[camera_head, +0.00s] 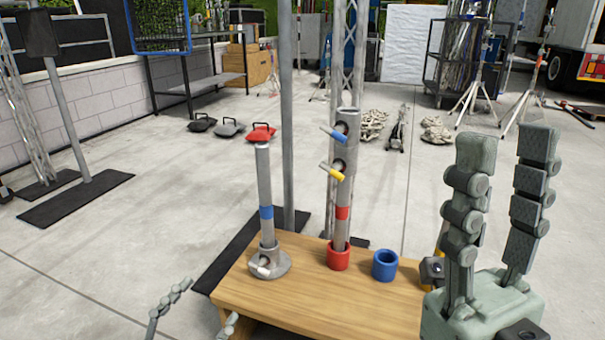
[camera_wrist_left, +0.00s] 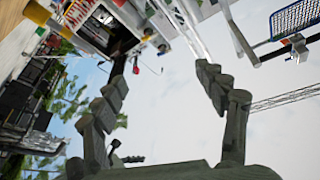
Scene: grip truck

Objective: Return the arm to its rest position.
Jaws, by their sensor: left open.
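My left gripper (camera_head: 208,300) shows only its fingers at the lower left of the head view, left of the wooden table's front edge. In the left wrist view its two fingers (camera_wrist_left: 160,76) are spread wide with nothing between them. My right gripper (camera_head: 508,148) stands large at the right of the head view, fingers upright, apart and empty. It is in front of the table's right end. The rest of both arms is mostly out of view.
The wooden table (camera_head: 325,308) bears a blue-banded tube (camera_head: 264,180) on a grey base, a red-banded tube (camera_head: 342,195) in a red cup (camera_head: 338,257), and a blue cup (camera_head: 385,265). A grey pole (camera_head: 287,110) rises behind.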

